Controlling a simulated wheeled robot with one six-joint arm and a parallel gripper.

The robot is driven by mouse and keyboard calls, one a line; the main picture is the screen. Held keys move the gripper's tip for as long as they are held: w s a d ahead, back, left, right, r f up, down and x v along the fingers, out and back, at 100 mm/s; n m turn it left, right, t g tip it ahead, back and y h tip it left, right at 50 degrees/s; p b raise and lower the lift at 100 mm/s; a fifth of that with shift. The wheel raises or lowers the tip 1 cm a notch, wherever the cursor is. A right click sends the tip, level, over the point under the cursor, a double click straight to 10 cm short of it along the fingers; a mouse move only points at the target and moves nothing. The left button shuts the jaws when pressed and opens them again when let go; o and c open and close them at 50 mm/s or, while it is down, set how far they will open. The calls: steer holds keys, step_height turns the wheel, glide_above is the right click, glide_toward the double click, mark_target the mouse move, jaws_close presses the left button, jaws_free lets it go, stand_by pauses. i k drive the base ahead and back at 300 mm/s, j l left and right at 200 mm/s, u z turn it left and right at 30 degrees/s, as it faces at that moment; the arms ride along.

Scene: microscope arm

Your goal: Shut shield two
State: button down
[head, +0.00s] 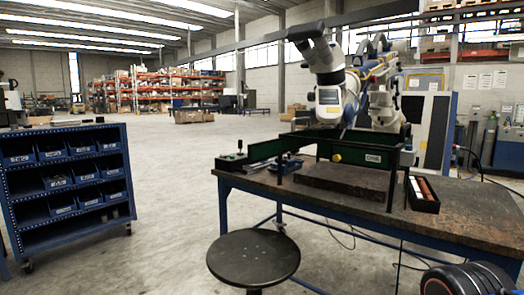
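A black-framed guard with green panels stands on the workbench (456,212). Its front panel (355,156) bears a label that seems to read ONE and has a yellow knob at its left end. Another green panel (268,149) sticks out to the left of the frame, seen at a slant, and looks swung open. No label reading TWO is legible, so I cannot be sure which panel is shield two. A white and blue microscope (331,98) with dark upper parts hangs over the guard.
A dark slab (345,178) lies before the front panel. A tray of rolls (423,192) sits at right, a small control box (232,160) at left. A round stool (253,258) stands before the bench. A blue bin rack (70,178) is far left; open floor lies between.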

mark_target(263, 150)
steer(key=i+j+z, duration=0.2)
steer(key=j+z, duration=0.25)
steer(key=j, duration=0.8)
steer(key=j+z, duration=0.5)
steer(key=j, duration=0.75)
steer(key=j+z, duration=0.5)
steer(key=j, duration=1.7)
